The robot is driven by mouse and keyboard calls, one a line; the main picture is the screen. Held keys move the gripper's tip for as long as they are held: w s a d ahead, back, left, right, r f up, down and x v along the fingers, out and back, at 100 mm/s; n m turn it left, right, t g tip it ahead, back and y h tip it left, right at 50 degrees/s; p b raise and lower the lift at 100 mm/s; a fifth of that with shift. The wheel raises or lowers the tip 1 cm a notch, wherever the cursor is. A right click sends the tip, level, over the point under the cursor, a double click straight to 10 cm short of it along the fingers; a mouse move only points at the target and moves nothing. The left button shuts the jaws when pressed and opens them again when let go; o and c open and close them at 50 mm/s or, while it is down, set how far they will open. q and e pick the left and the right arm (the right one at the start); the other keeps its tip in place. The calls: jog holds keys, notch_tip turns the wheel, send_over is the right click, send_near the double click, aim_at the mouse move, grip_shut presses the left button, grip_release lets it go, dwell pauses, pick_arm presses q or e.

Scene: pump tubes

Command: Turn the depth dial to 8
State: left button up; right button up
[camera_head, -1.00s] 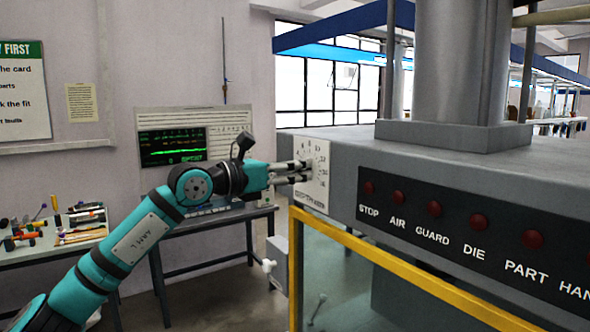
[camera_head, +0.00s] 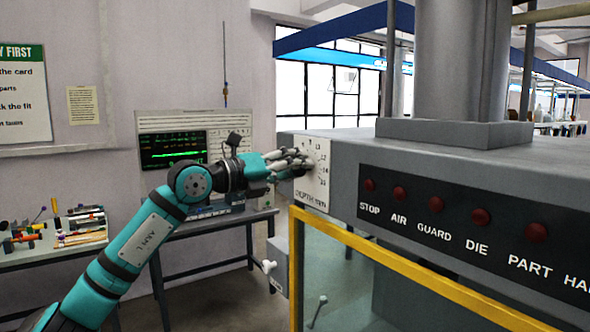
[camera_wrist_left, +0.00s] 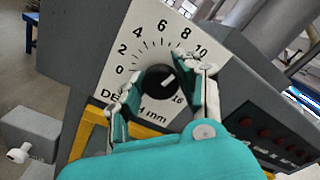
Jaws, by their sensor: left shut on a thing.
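The depth dial is a black round knob (camera_wrist_left: 158,83) with a white pointer line, on a white numbered plate (camera_wrist_left: 150,30) on the machine's side. In the left wrist view the pointer slants up and right, roughly toward the 10; the exact mark is hard to read. My left gripper (camera_wrist_left: 165,88) has one finger on each side of the knob and is shut on it. In the head view the left gripper (camera_head: 301,163) reaches the plate (camera_head: 320,185) from the left and its fingers hide the knob. My right gripper is not in view.
The grey machine (camera_head: 450,165) fills the right, with a red-button panel (camera_head: 480,240) and a yellow-framed guard (camera_head: 400,270) below. A bench with a monitor (camera_head: 173,148) stands behind my arm. A tool table (camera_head: 60,250) is at the left.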

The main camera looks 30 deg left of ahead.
pick_arm(q)
jog(key=shift+a+n, duration=0.1)
jog(key=shift+n, duration=0.9)
jog(key=shift+r, duration=0.1)
jog(key=o, duration=1.2)
jog(key=shift+c, duration=0.2)
jog(key=v, duration=1.2)
